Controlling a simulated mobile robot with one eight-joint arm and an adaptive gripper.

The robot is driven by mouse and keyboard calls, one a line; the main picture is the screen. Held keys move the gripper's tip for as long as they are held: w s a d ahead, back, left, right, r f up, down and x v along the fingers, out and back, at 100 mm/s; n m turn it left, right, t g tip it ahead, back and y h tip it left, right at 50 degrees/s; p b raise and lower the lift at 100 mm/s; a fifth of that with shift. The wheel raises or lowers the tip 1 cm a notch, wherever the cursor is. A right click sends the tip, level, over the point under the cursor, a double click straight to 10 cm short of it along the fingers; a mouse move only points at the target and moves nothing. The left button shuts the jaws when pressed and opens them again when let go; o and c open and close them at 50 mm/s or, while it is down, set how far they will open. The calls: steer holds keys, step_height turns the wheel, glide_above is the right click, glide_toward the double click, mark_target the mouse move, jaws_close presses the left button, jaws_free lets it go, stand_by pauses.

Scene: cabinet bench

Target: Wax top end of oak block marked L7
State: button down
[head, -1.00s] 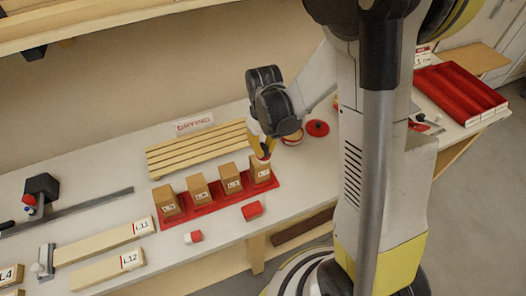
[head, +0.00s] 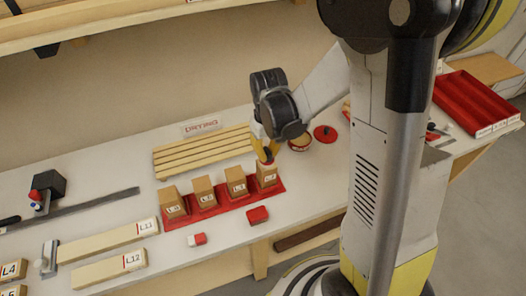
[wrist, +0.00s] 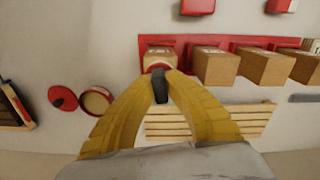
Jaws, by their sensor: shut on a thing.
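Several oak blocks stand upright in a row in a red rack (head: 237,200) on the bench. Each has a white label on its face; the labels are too small for me to read surely, so I cannot tell which is L7. My gripper (wrist: 160,84) is over the rightmost block (head: 267,175), which is the leftmost one in the wrist view (wrist: 158,52). Its yellow fingers are shut on a small dark-handled applicator (wrist: 160,93). The applicator's reddish lower end is at that block's top and seems to touch it. An open round tin (wrist: 96,101) stands near the red lid (wrist: 62,98).
A slatted wooden drying rack (head: 205,153) lies behind the blocks. A red block (head: 257,215) and a red-and-white one (head: 197,239) lie in front. Labelled boards L11 (head: 105,241) and L12 (head: 110,268) lie at left. A red tray (head: 475,103) is at far right.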

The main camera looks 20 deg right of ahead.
steer(key=shift+s+d, duration=0.6)
steer(key=shift+a+b, duration=0.35)
steer(key=shift+a, duration=0.95)
steer(key=shift+w+d+f+b, duration=0.15)
steer(key=shift+w+d+b, duration=0.25)
steer(key=shift+w+d, duration=0.9)
steer(key=shift+s+a, duration=0.65)
steer(key=shift+r+p, duration=1.95)
steer(key=shift+r, duration=1.15)
steer(key=shift+r, duration=0.1)
